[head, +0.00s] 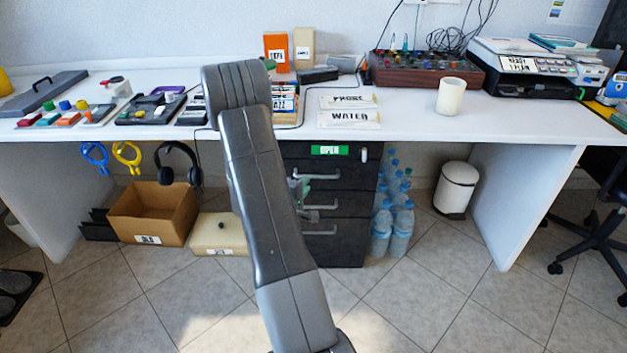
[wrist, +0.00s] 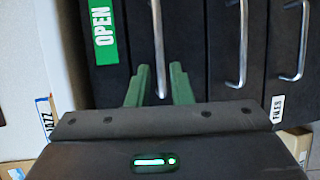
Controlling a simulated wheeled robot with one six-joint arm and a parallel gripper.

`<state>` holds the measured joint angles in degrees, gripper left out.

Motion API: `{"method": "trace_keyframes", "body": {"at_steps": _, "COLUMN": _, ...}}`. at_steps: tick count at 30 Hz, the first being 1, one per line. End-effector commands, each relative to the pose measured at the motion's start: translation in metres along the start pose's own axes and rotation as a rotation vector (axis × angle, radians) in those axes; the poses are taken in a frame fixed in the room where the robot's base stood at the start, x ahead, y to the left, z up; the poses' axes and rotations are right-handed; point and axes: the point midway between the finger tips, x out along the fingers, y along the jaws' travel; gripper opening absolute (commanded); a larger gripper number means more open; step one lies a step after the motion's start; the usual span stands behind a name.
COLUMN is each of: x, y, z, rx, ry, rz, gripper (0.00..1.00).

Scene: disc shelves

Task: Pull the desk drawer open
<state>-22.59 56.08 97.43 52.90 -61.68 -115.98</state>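The dark desk drawer unit (head: 345,240) stands under the table, with a green OPEN label (head: 330,150) at its top. Its drawers look shut. In the wrist view the unit appears turned sideways, with the OPEN label (wrist: 102,30) at the left. The metal handle nearest the label (wrist: 157,40) runs down between the two green fingers of my gripper (wrist: 160,70). The fingers are apart, one on each side of the handle, with a gap to it. In the head view my gripper (head: 303,182) is at the upper handle, partly hidden by my arm.
Two lower handles (head: 320,207) (head: 320,232) are below. Water bottles (head: 392,220) stand right of the unit. A cardboard box (head: 150,212) and a beige box (head: 220,235) are to the left. The floor in front is clear. The white tabletop (head: 400,122) overhangs the drawers.

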Motion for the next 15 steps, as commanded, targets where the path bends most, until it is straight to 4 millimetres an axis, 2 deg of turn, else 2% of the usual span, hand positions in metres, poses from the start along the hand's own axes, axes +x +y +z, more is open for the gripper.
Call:
{"method": "trace_keyframes", "body": {"at_steps": 1, "x": 0.013, "y": -0.002, "z": 0.001, "rx": 0.003, "ry": -0.002, "rz": 0.002, "gripper": 0.20}}
{"method": "trace_keyframes", "body": {"at_steps": 6, "x": 0.045, "y": -0.002, "z": 0.000, "rx": 0.003, "ry": -0.002, "rz": 0.002, "gripper": 0.20}}
{"method": "trace_keyframes", "body": {"at_steps": 10, "x": 0.063, "y": -0.001, "z": 0.000, "rx": 0.002, "ry": 0.000, "rz": 0.001, "gripper": 0.20}}
{"method": "trace_keyframes", "body": {"at_steps": 15, "x": 0.073, "y": 0.000, "z": 0.000, "rx": 0.002, "ry": 0.001, "rz": 0.000, "gripper": 0.20}}
